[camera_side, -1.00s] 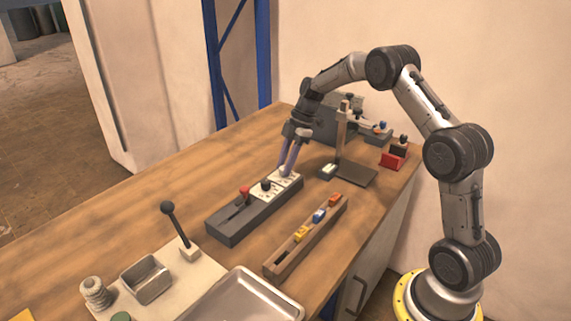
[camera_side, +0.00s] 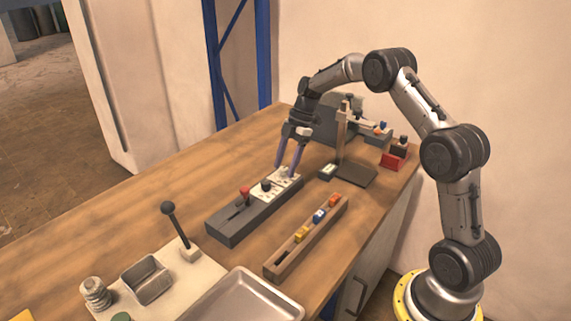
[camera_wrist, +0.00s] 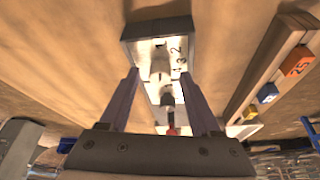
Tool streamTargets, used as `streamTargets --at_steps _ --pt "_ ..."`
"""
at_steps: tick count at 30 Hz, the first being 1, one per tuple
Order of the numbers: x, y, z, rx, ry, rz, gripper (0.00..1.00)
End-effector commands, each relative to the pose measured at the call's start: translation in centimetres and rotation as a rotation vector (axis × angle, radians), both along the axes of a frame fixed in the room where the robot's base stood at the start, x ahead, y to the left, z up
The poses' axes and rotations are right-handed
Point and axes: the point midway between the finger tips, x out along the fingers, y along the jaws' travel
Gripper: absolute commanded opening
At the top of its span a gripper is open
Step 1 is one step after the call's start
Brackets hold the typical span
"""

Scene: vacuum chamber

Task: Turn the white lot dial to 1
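The white lot dial shows in the wrist view (camera_wrist: 159,70) as a pale knob on a lit white plate at the far end of a dark grey box (camera_side: 236,230). Numerals, seemingly 1 to 4, are printed around it; I cannot tell clearly which one it points at. In the side view it is small and partly hidden by the fingers. My gripper (camera_side: 285,170) is open. Its two purple fingers stand apart on either side of the dial, tips low near the plate. The wrist view also shows the spread fingers (camera_wrist: 160,73), with gaps beside the dial.
On the same box are a black knob (camera_side: 266,186) and a red-handled lever (camera_side: 245,192). A wooden rack (camera_side: 282,262) with yellow, blue and orange blocks lies alongside. A stand (camera_side: 342,140) rises behind. A black-knobbed lever (camera_side: 168,208) and metal tray (camera_side: 245,297) are in front.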

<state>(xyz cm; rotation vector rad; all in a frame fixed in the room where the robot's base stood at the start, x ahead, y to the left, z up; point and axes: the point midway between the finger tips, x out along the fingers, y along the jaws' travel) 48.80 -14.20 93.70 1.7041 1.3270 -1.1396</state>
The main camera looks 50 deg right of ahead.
Motion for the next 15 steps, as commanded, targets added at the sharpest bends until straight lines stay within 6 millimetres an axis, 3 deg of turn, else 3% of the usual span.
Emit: streamTargets --at_steps 9,15 --pt "0.0 0.0 0.2 0.001 0.000 -0.001 0.64" --pt "-0.2 -1.0 2.5 0.000 -0.002 -0.001 0.64"
